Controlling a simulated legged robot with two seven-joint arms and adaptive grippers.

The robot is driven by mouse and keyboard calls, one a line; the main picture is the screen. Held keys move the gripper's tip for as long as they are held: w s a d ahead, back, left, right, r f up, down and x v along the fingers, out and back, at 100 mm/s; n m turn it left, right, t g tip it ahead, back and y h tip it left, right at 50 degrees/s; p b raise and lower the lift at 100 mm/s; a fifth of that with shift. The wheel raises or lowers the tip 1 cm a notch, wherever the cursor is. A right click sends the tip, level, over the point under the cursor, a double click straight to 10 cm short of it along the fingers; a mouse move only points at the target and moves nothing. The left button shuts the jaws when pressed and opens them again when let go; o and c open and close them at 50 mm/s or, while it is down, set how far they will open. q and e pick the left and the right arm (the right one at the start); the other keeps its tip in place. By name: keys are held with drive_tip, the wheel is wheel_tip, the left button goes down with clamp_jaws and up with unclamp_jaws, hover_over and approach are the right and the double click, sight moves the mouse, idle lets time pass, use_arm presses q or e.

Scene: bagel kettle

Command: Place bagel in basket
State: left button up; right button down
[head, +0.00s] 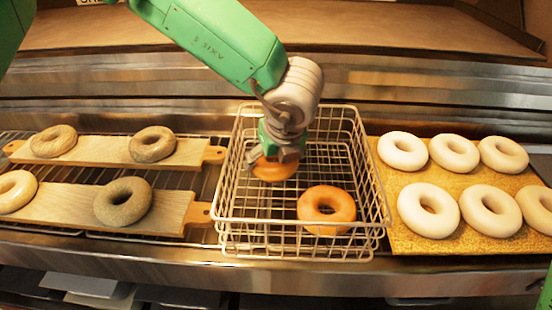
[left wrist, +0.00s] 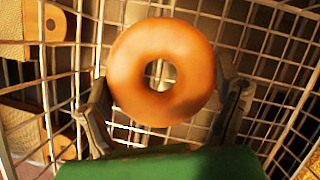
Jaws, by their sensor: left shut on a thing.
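My left gripper (head: 280,157) reaches down into the wire basket (head: 240,225) from above. It is shut on an orange-brown bagel (head: 272,170) inside the basket's left part. In the left wrist view this bagel (left wrist: 162,72) sits between the two fingers (left wrist: 165,115), with the wire mesh behind it. I cannot tell whether it touches the basket floor. A second orange-brown bagel (head: 326,207) lies in the basket at the front right, apart from the held one. My right gripper is not in view.
Left of the basket, two wooden boards (head: 85,151) (head: 165,212) carry greyish and pale bagels on a wire rack. Right of it, a yellow board (head: 400,240) holds several pale bagels. The basket walls stand close around my left gripper. A metal ledge (head: 200,275) runs along the front.

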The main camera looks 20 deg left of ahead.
use_arm(q)
drive_tip(key=shift+a, duration=0.15)
drive_tip(key=o, duration=0.9)
drive_tip(key=shift+a, duration=0.1)
drive_tip(key=shift+d, duration=0.4)
drive_tip(key=shift+s+d+r, duration=0.1)
drive_tip(key=shift+d+r, duration=0.05)
drive_tip(key=shift+r, duration=0.15)
drive_tip(key=v, duration=0.7)
drive_tip(key=p+v, duration=0.1)
drive_tip(key=v, duration=0.2)
drive_tip(key=shift+a+r, duration=0.2)
drive_tip(key=shift+s+d+r, duration=0.15)
drive_tip(key=shift+d+r, duration=0.2)
drive_tip(key=shift+r, duration=0.1)
drive_tip(key=shift+a, duration=0.2)
